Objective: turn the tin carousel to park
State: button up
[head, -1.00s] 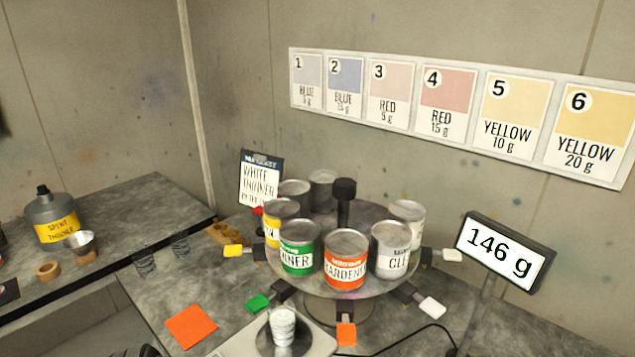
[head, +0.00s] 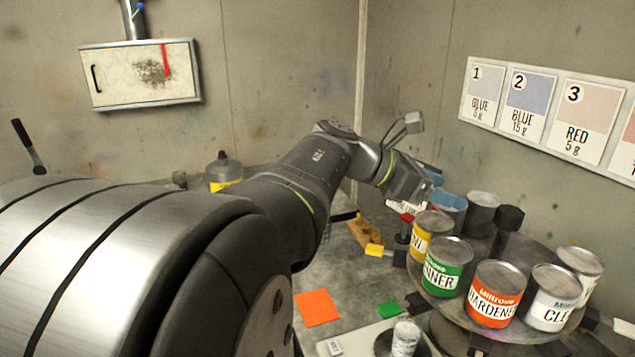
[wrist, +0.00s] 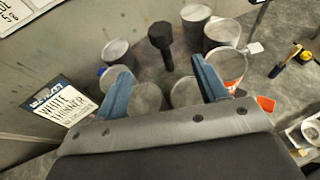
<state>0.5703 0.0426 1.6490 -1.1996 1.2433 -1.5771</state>
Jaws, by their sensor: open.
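The tin carousel (head: 455,309) is a round grey turntable at the right of the head view. It carries a yellow-labelled tin (head: 432,228), a green one (head: 447,262), a red hardener tin (head: 496,290), a white-labelled tin (head: 550,298) and several others. A black knobbed post (head: 510,218) rises from its middle; this post also shows in the wrist view (wrist: 160,37). Contact cannot be told.
A white thinner sign (wrist: 65,110) stands close beside the gripper. A colour chart (head: 540,110) hangs on the right wall. An orange square (head: 317,307) and a scale with a cup (head: 405,338) are in front of the carousel. A spent-thinner can (head: 223,170) stands behind my arm.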

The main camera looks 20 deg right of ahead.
aim_at(511, 210)
jog(key=x, duration=1.7)
jog(key=shift+a+f, duration=0.1)
jog(key=shift+f, duration=0.05)
jog(key=c, duration=1.4)
jog(key=shift+w+m+g, duration=0.1)
jog(key=shift+m+g, duration=0.2)
jog(key=m+g+y, duration=0.3)
jog(key=m+g, duration=0.2)
jog(key=shift+m+g+y, duration=0.3)
jog(key=shift+y, duration=0.1)
jog(key=m+g+y, duration=0.1)
jog(key=m+y, duration=0.2)
jog(key=m+g+y, duration=0.2)
jog(key=m+y, duration=0.1)
jog(key=shift+g+y, duration=0.3)
